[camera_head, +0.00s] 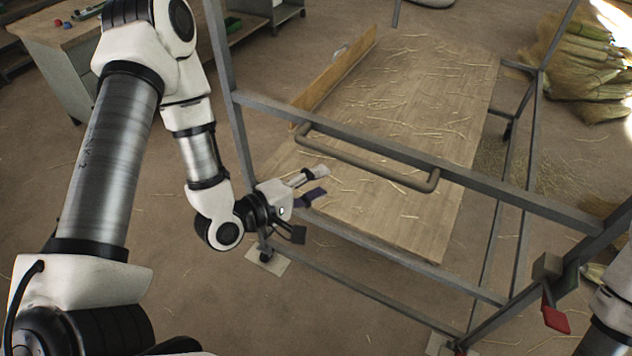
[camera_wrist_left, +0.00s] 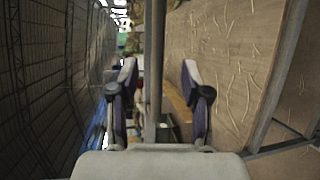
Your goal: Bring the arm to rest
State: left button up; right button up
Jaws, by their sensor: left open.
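My left gripper (camera_head: 307,202) hangs beside the near left corner of a metal-framed cart (camera_head: 365,165). Its fingers are apart and it holds nothing that I can see. In the left wrist view, the left gripper (camera_wrist_left: 160,95) has its two fingers spread, with a grey metal post (camera_wrist_left: 154,60) showing between them. I cannot tell whether the fingers touch the post. Part of my right arm (camera_head: 610,315) shows at the lower right edge; its gripper is out of view.
The cart's wooden board (camera_head: 400,100) is strewn with straw. A bar handle (camera_head: 370,165) crosses its near side. Straw bundles (camera_head: 590,65) lie at the upper right. A workbench (camera_head: 60,40) stands upper left.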

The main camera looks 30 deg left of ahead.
dwell(0.3)
pick_arm(q)
jog(key=s+d+f+m+g+y, duration=0.1)
jog(key=s+f+m+g, duration=0.25)
jog(key=s+f, duration=0.45)
jog(key=s+d+f+m+g+y, duration=0.25)
jog(key=f+g, duration=0.25)
jog(key=f, duration=0.6)
jog(key=s+a+f+m+g+y, duration=0.1)
jog(key=s+a+f+m+g, duration=0.1)
jog(key=s, duration=0.4)
jog(key=s+a+f+m+g+y, duration=0.2)
jog(key=s+a+m+g, duration=0.2)
jog(key=s+m, duration=0.1)
jog(key=shift+s+f+m, duration=0.3)
jog(key=shift+s+f, duration=0.05)
